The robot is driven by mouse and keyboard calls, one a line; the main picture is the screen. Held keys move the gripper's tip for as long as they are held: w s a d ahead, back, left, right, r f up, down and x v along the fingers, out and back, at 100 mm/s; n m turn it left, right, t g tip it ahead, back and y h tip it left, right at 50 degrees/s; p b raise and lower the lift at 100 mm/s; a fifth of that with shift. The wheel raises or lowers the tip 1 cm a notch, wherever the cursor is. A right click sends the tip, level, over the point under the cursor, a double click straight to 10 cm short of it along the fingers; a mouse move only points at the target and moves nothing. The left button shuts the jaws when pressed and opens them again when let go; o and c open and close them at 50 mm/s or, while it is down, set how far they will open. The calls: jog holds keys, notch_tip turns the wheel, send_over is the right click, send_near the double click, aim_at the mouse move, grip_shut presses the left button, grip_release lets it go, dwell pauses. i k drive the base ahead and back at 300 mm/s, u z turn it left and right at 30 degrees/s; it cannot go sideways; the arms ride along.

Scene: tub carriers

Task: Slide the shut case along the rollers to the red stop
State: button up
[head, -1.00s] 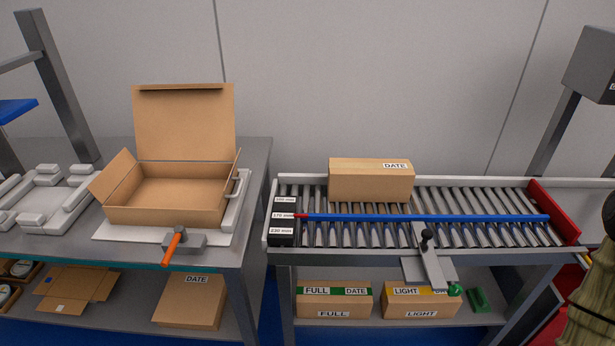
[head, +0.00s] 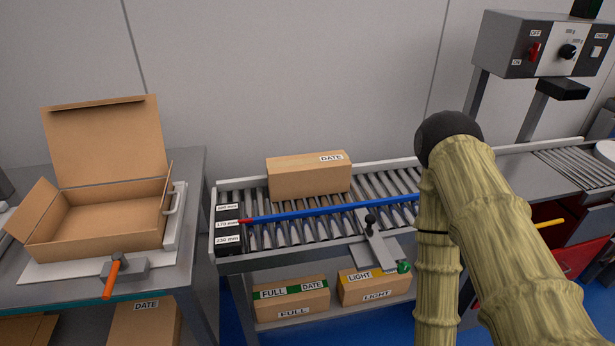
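The shut case (head: 309,178), a brown carton with a DATE label, sits on the roller track (head: 376,185) toward its left part, at the back side. A blue rail (head: 330,208) with a red tip runs along the rollers in front of it. The red stop is not visible; my arm covers the right end of the rollers. My arm crosses the right side of the head view, bending at a dark elbow and dropping downward. My gripper is out of view below the frame.
An open carton (head: 105,215) stands on the left bench with an orange-handled clamp (head: 115,272). A grey clamp plate (head: 378,250) sticks out at the track's front. FULL (head: 291,298) and LIGHT (head: 375,287) cartons lie on the shelf below. A control box (head: 545,45) stands at right.

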aim_at(314, 174)
jog(key=k, duration=1.05)
jog(key=u, duration=0.95)
jog(key=i, duration=1.4)
jog(key=z, duration=0.6)
